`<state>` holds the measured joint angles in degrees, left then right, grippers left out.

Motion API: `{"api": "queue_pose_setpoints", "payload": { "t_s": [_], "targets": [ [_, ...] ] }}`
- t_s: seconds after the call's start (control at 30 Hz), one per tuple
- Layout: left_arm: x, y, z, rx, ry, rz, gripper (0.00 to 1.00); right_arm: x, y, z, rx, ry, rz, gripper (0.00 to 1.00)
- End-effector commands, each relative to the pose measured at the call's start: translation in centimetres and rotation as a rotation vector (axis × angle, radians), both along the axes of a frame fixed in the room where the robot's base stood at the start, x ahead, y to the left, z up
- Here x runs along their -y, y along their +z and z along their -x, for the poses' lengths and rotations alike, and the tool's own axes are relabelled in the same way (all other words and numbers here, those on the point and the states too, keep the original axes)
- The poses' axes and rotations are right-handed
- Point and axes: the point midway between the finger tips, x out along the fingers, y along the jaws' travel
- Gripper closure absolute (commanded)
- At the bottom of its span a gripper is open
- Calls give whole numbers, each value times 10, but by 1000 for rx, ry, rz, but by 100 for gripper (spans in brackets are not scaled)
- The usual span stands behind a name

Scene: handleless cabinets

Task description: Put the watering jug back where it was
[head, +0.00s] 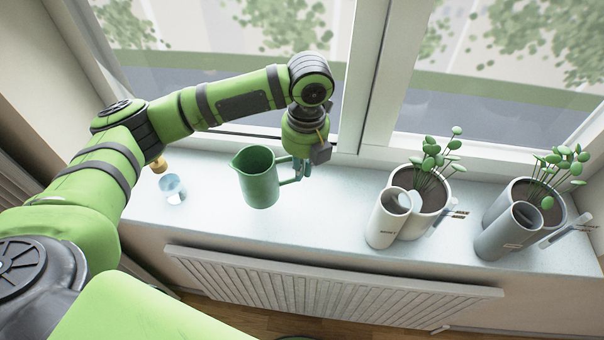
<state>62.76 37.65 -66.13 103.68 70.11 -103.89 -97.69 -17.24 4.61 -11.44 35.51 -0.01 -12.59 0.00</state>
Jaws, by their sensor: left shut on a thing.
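The watering jug (258,180) is green, with a spout at its upper left and a handle on its right side. It is upright over the windowsill (320,205), left of the plants. I cannot tell whether its base touches the sill. My left gripper (300,168) is shut on the jug's handle, coming down from above and behind. Its fingers are partly hidden by the wrist and the handle. My right gripper is not in view.
A clear spray bottle (172,187) stands left of the jug. Potted plants (425,205) (525,205) stand to the right, with a white cylinder (388,220) and a grey cylinder (509,232) in front. The sill between jug and white cylinder is clear. A radiator (320,285) is below.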

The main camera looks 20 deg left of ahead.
Motion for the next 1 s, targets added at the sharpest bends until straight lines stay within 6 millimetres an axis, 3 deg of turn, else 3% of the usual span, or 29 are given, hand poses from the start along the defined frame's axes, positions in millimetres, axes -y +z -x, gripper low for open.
{"api": "queue_pose_setpoints", "payload": {
  "t_s": [0.13,0.3,0.4,0.8,0.83,0.87,1.0],
  "targets": [
    [0,-8,0,-2,2,0,100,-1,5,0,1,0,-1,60],
    [0,-33,1,-3,1,-1,100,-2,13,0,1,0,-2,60],
    [-1,-37,-3,1,2,-1,100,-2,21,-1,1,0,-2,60],
    [-1,-45,-3,1,0,0,100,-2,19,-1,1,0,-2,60],
    [-1,-45,-3,0,-1,0,81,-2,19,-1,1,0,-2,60],
    [-1,-45,-3,0,-1,0,69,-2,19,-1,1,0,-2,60],
    [-1,-45,-3,0,0,0,65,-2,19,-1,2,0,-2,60]
  ]
}}
